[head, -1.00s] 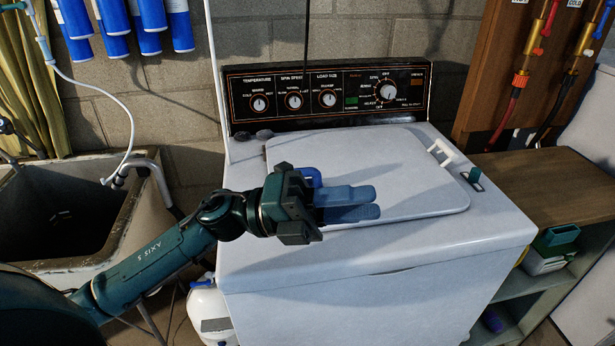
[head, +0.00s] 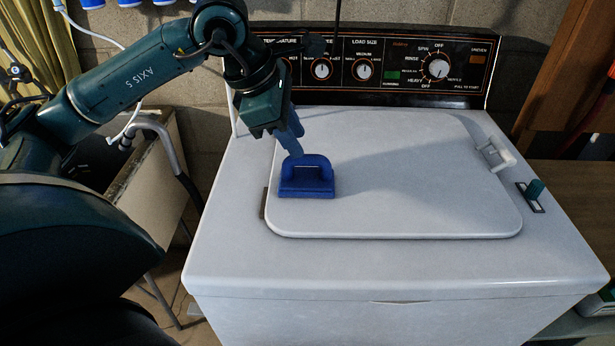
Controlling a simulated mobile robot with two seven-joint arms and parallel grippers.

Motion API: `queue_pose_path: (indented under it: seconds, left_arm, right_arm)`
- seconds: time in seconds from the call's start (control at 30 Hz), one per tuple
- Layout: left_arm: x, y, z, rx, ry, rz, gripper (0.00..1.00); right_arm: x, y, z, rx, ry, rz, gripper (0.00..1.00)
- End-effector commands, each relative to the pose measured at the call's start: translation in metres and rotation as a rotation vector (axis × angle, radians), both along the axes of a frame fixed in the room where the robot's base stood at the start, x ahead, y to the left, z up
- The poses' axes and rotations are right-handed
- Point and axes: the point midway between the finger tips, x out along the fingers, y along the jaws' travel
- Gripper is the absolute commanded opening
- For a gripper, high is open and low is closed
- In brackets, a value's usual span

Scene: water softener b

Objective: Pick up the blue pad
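The blue pad (head: 308,190), a small block with an arched handle on top, rests on the left part of the washer's white lid (head: 400,200). My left gripper (head: 294,150) points down just behind and above the pad. Its blue fingers end close to the handle's upper left, and I cannot tell if they touch it. The fingers overlap from this angle, so the gap between them is hidden. My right gripper is not in view.
The washer's control panel (head: 390,68) rises behind the lid. A sink (head: 150,185) is at the left. The lid's middle and front are clear.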

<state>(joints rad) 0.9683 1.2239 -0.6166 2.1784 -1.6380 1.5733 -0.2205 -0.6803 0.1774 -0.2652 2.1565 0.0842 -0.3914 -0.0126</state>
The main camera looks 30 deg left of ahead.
Motion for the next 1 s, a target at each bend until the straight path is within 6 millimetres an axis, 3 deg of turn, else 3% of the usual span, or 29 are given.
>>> queue_pose_path:
  seconds: [0.6, 0.87, 1.0]
  left_arm:
    - [0.022, -0.016, -0.061, -0.003, 0.002, -0.002, 0.30]
    - [0.023, -0.017, -0.063, -0.003, 0.000, -0.001, 0.29]
    - [0.023, -0.017, -0.063, -0.003, 0.000, -0.001, 0.17]
  right_arm:
    - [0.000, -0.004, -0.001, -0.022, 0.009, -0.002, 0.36]
    - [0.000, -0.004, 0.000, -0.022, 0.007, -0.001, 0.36]
    - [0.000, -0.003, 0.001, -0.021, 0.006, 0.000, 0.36]
